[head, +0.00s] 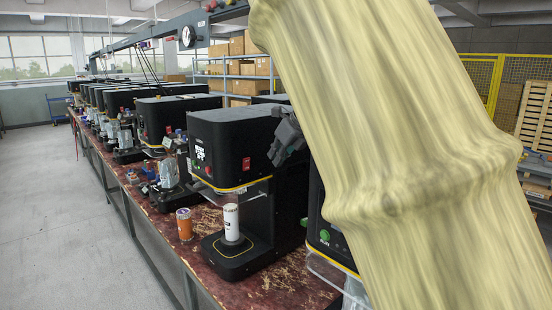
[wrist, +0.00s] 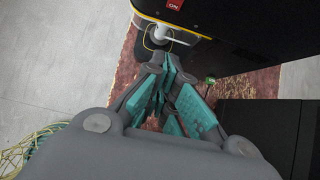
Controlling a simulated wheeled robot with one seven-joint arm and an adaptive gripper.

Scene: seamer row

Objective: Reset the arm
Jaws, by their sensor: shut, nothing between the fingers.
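My arm, in a pale yellow sleeve, fills the right of the head view. My gripper (head: 288,135) shows as a dark grey shape beside the right side of the nearest full black seamer (head: 230,145). In the wrist view my gripper (wrist: 168,62) points down, its teal-padded fingers drawn together at the tips with nothing between them. The fingertips are close to the seamer's lower front in that view; I cannot tell whether they touch it.
A white can (head: 231,222) stands on the seamer's base plate. An orange can (head: 184,224) stands on the worn red bench (head: 275,288) to its left. More seamers line the bench behind. Another seamer (head: 325,240) is partly behind my arm. The grey floor (head: 60,210) at left is clear.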

